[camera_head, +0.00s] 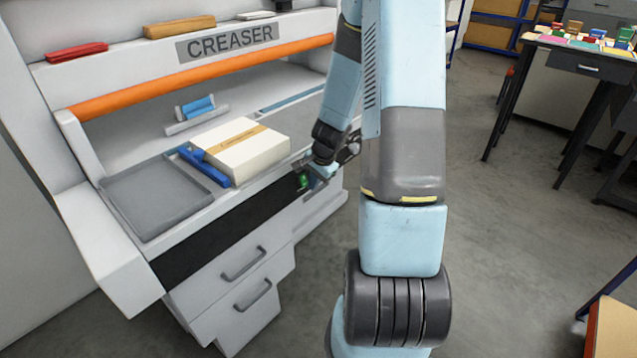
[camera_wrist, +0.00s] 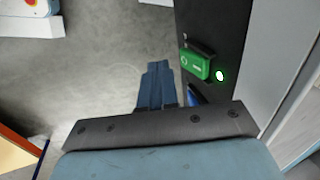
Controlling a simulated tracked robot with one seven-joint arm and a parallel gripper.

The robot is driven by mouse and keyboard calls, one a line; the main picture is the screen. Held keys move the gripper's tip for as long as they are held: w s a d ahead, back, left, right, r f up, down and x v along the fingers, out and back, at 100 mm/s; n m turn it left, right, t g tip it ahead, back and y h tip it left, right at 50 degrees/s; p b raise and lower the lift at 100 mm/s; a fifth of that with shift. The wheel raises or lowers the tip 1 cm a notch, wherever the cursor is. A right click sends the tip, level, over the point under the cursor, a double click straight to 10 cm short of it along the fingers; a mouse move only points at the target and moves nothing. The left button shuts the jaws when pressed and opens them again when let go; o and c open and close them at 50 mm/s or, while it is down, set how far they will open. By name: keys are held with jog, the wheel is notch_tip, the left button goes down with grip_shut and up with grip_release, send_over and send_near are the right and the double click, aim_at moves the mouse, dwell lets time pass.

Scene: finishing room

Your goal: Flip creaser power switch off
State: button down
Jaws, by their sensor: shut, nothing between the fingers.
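The creaser (camera_head: 225,42) is a white machine with its name on a label and an orange bar across the front. Its green power switch (camera_head: 304,182) sits on the black front strip, close beside my gripper (camera_head: 316,176). A gap shows between the fingertips and the switch in that view; depth is hard to judge.
A white block (camera_head: 240,148) with a tan band and a grey tray (camera_head: 160,197) are on the creaser's bed. Drawers with handles (camera_head: 243,262) are below. A dark table (camera_head: 580,62) with colourful items stands at the back right. The floor between is clear.

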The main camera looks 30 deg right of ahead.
jog(key=shift+w+a+f, duration=0.1)
jog(key=shift+w+a, duration=0.1)
jog(key=shift+w, duration=0.25)
jog(key=shift+w+a+f, duration=0.1)
jog(key=shift+w+a, duration=0.05)
jog(key=shift+w, duration=0.3)
jog(key=shift+w+f, duration=0.2)
jog(key=shift+w, duration=0.05)
jog(key=shift+r, duration=0.85)
jog(key=shift+s, duration=0.1)
